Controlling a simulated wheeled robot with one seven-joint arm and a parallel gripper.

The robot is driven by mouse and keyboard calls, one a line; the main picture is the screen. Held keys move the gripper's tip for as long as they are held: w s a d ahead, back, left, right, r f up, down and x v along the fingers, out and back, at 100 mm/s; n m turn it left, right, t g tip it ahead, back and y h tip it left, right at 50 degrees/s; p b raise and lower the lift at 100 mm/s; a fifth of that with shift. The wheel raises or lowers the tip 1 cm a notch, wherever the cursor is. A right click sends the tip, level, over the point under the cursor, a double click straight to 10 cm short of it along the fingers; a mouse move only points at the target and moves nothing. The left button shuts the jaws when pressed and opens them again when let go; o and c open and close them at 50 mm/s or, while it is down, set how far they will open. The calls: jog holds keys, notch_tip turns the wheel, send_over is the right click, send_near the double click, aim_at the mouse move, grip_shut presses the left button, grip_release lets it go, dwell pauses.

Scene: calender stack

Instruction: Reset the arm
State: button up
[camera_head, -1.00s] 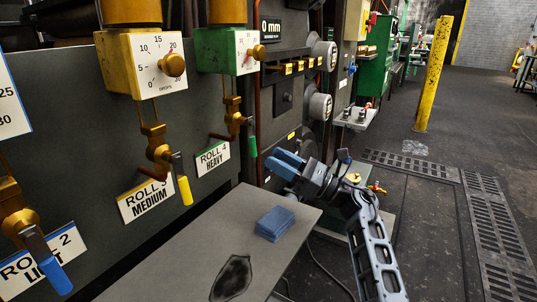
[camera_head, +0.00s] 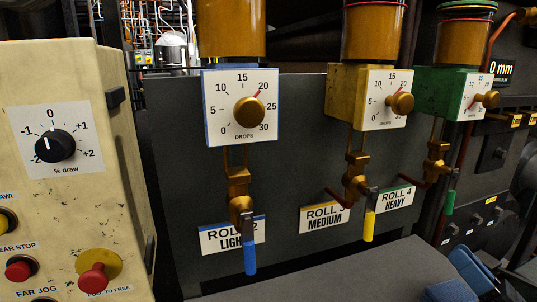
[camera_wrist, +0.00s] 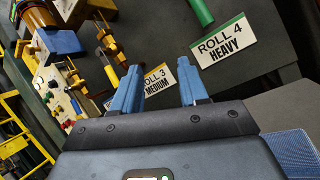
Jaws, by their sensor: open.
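My gripper (camera_wrist: 156,90) shows in the wrist view with its two blue fingers apart and nothing between them. Past the fingers are the dark machine panel, the ROLL 3 MEDIUM label (camera_wrist: 158,80) and the ROLL 4 HEAVY label (camera_wrist: 222,42). In the head view, a blue part of my gripper (camera_head: 472,270) shows at the lower right, close to the grey table and in front of the panel. The rest of my arm is mostly outside that view.
A grey table (camera_head: 350,275) stands below the panel, with a blue stack (camera_head: 450,291) at its right. Drop dials, valves with a blue handle (camera_head: 250,245) and a yellow handle (camera_head: 369,226) stick out from the panel. A cream control box (camera_head: 70,180) stands at the left.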

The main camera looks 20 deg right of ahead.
jog(key=s+a+f+m+g+h, duration=0.2)
jog(key=s+a+f+m+g, duration=0.15)
jog(key=s+a+m, duration=1)
jog(key=s+a+f+m+g+h, duration=0.25)
jog(key=s+a+m+g, duration=0.45)
jog(key=s+m, duration=1)
jog(key=w+a+r+m+t+p, duration=0.2)
jog(key=w+r+p, duration=0.1)
jog(key=r+p, duration=1.4)
jog(key=shift+w+r+m+p, duration=0.15)
jog(key=shift+r+m+p, duration=0.25)
jog(key=shift+p, duration=0.45)
jog(key=shift+o, duration=0.2)
jog(key=shift+a, duration=0.1)
